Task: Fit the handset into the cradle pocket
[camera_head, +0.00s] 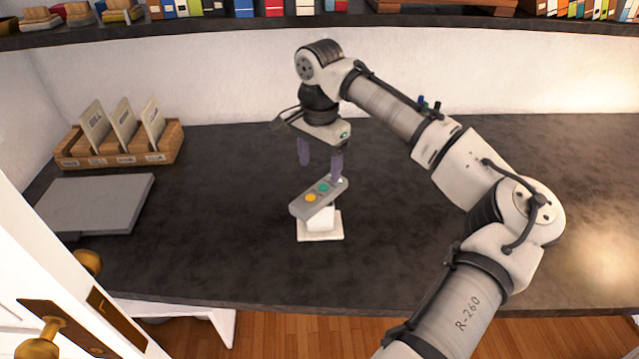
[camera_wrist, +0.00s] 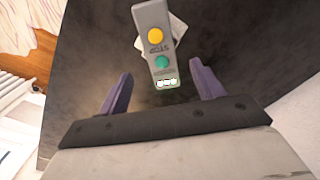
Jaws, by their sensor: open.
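The handset (camera_head: 312,204) is a grey bar with a yellow and a green button. It sits tilted on top of the white cradle (camera_head: 320,232), its lower end towards the front left. Its underside and the pocket are hidden, so I cannot tell how deeply it is seated. In the wrist view the handset (camera_wrist: 154,45) runs from the top edge towards the space between my fingers, with part of the cradle (camera_wrist: 178,27) showing behind it. My gripper (camera_head: 320,170) is open, its purple fingers pointing down just behind and above the handset's upper end. Nothing is held.
A grey flat slab (camera_head: 97,203) lies at the left of the dark counter (camera_head: 480,255). Behind it stands a wooden rack (camera_head: 120,157) with upright cards. A shelf (camera_head: 230,27) with books runs along the back wall. The counter around the cradle is clear.

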